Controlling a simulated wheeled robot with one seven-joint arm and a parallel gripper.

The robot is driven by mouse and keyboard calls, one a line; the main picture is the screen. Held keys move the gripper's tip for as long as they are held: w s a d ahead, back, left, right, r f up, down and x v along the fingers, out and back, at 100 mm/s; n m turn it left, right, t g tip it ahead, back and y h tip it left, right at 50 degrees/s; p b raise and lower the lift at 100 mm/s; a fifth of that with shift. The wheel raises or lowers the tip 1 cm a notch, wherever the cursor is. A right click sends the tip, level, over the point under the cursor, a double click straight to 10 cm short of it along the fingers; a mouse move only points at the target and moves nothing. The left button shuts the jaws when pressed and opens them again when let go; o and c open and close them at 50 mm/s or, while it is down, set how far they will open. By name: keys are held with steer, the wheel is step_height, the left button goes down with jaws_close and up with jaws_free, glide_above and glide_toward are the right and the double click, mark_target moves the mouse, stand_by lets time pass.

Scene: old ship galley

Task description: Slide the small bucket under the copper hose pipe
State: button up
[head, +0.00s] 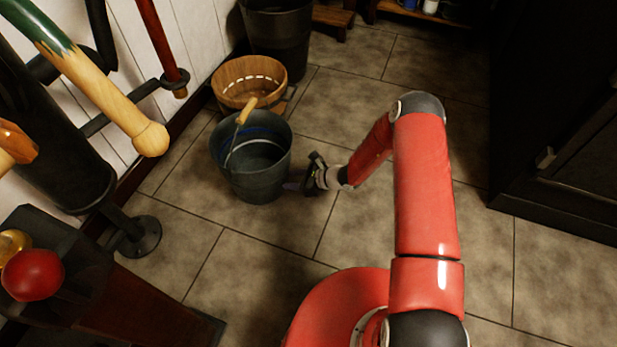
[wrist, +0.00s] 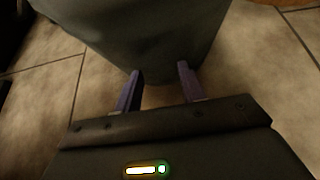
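A grey metal bucket (head: 262,181) stands upright on the tiled floor, its wire handle with a wooden grip leaning up over the back rim. A reddish pipe (head: 157,38), perhaps the copper hose pipe, comes down by the white wall and ends above and to the left of the bucket. My gripper (head: 293,185) is low at the bucket's right side. In the wrist view its two fingers (wrist: 158,76) are apart and empty, pointing at the bucket's lower wall (wrist: 145,35). I cannot tell whether the fingertips touch the bucket.
A wooden tub (head: 232,87) stands right behind the bucket, and a large dark bin (head: 277,38) behind that. A black pipe stand with a floor flange (head: 140,237) is at the left. A dark cabinet (head: 560,170) bounds the right. Floor tiles between are clear.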

mark_target(286, 170)
steer(key=shift+w+a, duration=0.3)
steer(key=shift+a, duration=0.85)
steer(key=shift+w+a, duration=0.35)
steer(key=shift+a, duration=0.8)
steer(key=shift+w+a, duration=0.3)
steer(key=shift+a, duration=0.95)
steer(key=shift+w+a, duration=0.35)
steer(key=shift+a, duration=0.9)
steer(key=shift+w+a, duration=0.35)
steer(key=shift+a, duration=0.85)
steer(key=shift+w+a, duration=0.35)
steer(key=shift+a, duration=0.9)
steer(key=shift+d+r, duration=0.1)
steer(key=p+v, duration=0.1)
steer(key=v, duration=0.2)
steer(key=f+p+v, duration=0.1)
steer(key=p+v, duration=0.1)
steer(key=v, duration=0.1)
steer(key=d+f+p+v, duration=0.1)
steer(key=p+v, duration=0.1)
steer(key=v, duration=0.2)
steer(key=shift+s+d, duration=0.15)
